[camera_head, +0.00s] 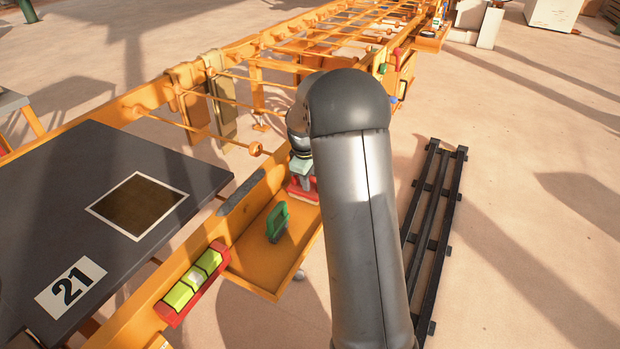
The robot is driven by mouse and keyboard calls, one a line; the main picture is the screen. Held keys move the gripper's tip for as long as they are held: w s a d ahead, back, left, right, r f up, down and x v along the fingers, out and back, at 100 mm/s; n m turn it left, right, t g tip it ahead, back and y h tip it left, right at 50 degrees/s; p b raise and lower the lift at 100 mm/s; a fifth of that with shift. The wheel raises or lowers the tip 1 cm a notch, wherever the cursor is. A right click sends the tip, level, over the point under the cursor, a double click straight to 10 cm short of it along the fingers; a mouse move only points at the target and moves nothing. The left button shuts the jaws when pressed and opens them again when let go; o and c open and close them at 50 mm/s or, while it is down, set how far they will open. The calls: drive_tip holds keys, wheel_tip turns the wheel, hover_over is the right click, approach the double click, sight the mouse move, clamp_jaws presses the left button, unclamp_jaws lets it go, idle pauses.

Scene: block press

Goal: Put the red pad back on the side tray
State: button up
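The red pad (302,194) shows at the far end of the orange side tray (252,277), with a pale lower edge. My gripper (305,182) points down right at the top of the pad. The fingers are small and partly hidden by my own arm, so I cannot tell whether they are closed on it. I also cannot tell whether the pad touches the tray floor or is a little above it. A green pad with an upright handle (278,221) stands in the tray, nearer than the red one.
A red-framed level with yellow-green sections (193,284) lies on the orange beam, left of the tray. A grey bar (241,191) lies at the tray's left edge. A dark table (60,215) marked 21 is at left. A black rack (436,230) lies on the floor at right.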

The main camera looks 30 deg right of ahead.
sight(306, 194)
drive_tip(key=p+v, duration=0.2)
drive_tip(key=v, duration=1)
drive_tip(key=s+a+f+m, duration=0.1)
drive_tip(key=s+a, duration=0.4)
drive_tip(key=s, duration=0.5)
drive_tip(key=s+a+f+m+g+y, duration=0.1)
drive_tip(key=s+a+m, duration=0.2)
drive_tip(key=s, duration=0.8)
drive_tip(key=s+a+f+m+g, duration=0.1)
drive_tip(key=s+a+m, duration=0.2)
drive_tip(key=s+a, duration=0.4)
drive_tip(key=s, duration=0.4)
drive_tip(key=shift+s+a+f+y, duration=0.15)
drive_tip(key=shift+a+f+y, duration=0.1)
drive_tip(key=shift+a+y, duration=0.15)
drive_tip(key=shift+d, duration=0.1)
